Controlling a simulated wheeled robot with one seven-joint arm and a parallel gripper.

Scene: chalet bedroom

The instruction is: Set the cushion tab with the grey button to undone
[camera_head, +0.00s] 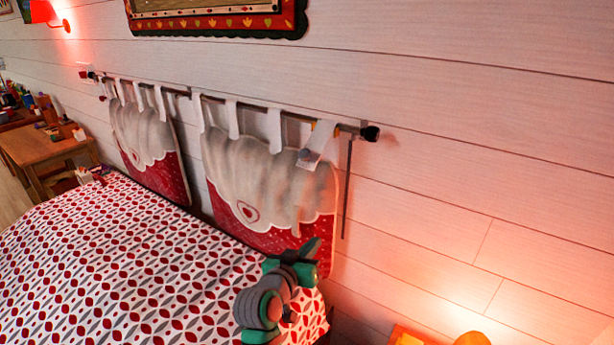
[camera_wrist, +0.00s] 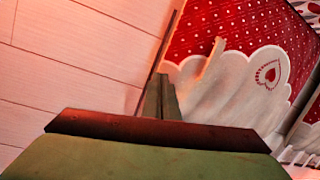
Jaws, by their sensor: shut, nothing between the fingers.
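The right cushion (camera_head: 250,170) hangs by white tabs from a dark rod along the wall. Its rightmost tab (camera_head: 319,141) slants down from near the rod's end, with a grey button (camera_head: 305,154) by its lower end; I cannot tell whether the two are fastened. My gripper (camera_head: 314,244) is shut and empty, in front of the cushion's lower right edge, well below the tab. In the wrist view, my gripper's fingers (camera_wrist: 161,97) point toward the wall beside the cushion (camera_wrist: 225,92). The tab and button are not identifiable there.
A second cushion (camera_head: 145,135) hangs at the left of the rod (camera_head: 345,129). A bed with a red-patterned cover (camera_head: 120,255) lies below. A thin dark bar (camera_head: 347,190) hangs against the wall by the rod's end. The wall at right is clear.

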